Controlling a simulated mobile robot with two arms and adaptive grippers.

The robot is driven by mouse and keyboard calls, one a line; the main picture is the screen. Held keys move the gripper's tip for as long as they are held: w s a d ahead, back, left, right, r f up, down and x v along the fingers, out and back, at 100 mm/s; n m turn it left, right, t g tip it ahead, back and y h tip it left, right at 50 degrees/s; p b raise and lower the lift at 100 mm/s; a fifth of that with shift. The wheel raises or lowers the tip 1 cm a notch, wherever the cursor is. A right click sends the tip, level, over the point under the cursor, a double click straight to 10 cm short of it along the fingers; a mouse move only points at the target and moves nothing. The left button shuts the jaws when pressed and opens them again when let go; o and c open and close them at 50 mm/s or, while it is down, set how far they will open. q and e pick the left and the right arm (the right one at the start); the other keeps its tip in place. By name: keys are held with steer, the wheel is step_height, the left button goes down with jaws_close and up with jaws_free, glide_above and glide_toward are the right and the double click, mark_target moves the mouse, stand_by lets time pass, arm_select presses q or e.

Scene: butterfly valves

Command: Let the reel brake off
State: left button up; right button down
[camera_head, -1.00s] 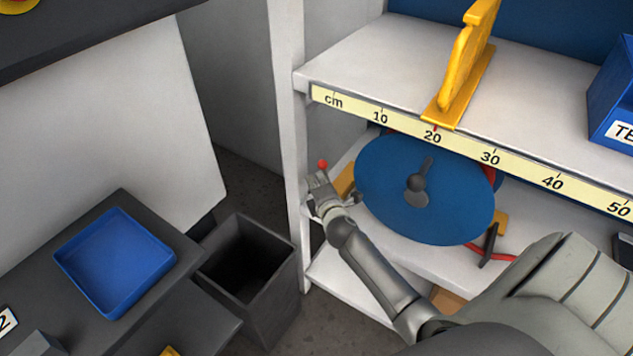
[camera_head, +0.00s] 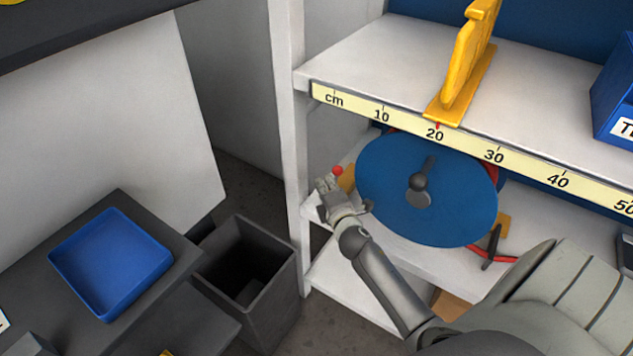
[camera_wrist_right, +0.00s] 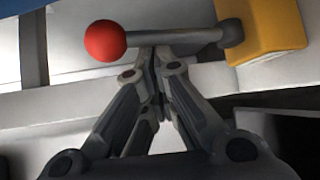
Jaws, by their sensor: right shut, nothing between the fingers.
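The reel (camera_head: 400,215) is a large blue disc with a grey crank and knob (camera_head: 419,182), standing on the shelf below the ruler strip. At its left is the brake lever, with a red ball end (camera_head: 337,171). In the right wrist view the red ball (camera_wrist_right: 105,41) ends a grey rod (camera_wrist_right: 172,36) that runs to a yellow block (camera_wrist_right: 265,28). My right gripper (camera_head: 329,181) is at the lever; in the wrist view its shut, empty fingertips (camera_wrist_right: 155,52) are right by the rod, contact unclear. My left gripper is not in view.
The white shelf post (camera_head: 289,150) stands just left of my right gripper. A yellow stand (camera_head: 461,75) is on the upper shelf (camera_head: 385,55). A dark bin (camera_head: 252,270) and a blue tray (camera_head: 110,262) are at the lower left. A red hose (camera_head: 503,259) lies right of the reel.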

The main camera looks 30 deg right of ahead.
steer(key=shift+s+d, duration=0.35)
steer(key=shift+s, duration=0.4)
steer(key=shift+s+d+f, duration=0.15)
steer(key=shift+s+f, duration=0.05)
